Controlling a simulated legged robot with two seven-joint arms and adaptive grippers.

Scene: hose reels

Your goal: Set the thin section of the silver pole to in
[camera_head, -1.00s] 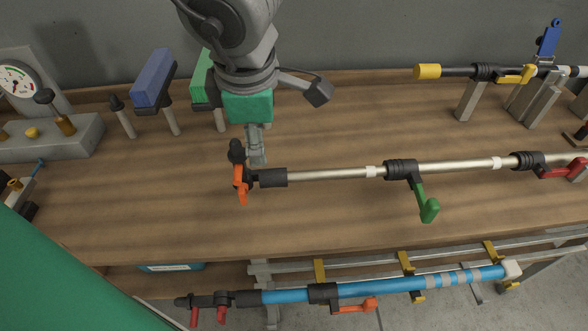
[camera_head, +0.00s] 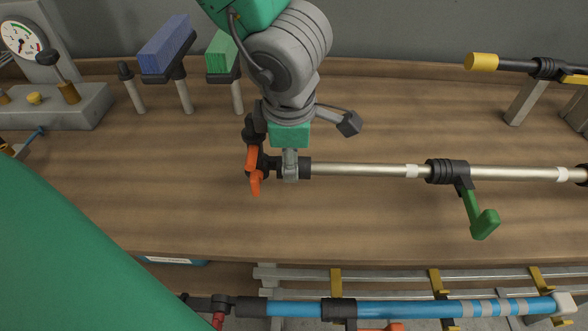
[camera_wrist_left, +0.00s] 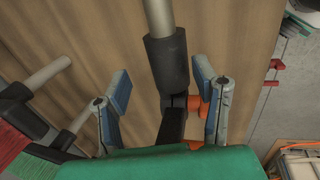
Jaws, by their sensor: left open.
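The silver pole (camera_head: 365,170) lies across the workbench, with a black sleeve and an orange lever (camera_head: 254,170) at its left end. A black collar with a green lever (camera_head: 482,218) sits along it, the lever pointing toward the front. White bands mark the pole. My left gripper (camera_head: 290,168) is at the black sleeve. In the left wrist view, its open fingers (camera_wrist_left: 163,90) stand on either side of the black sleeve (camera_wrist_left: 167,62), with a gap at each side. My right gripper is not in view.
A blue pole (camera_head: 400,307) lies on a lower rack in front. A yellow-ended pole (camera_head: 482,61) rests on stands at back right. Blue (camera_head: 165,45) and green (camera_head: 221,52) blocks on posts and a gauge box (camera_head: 62,105) stand at back left. The bench front is clear.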

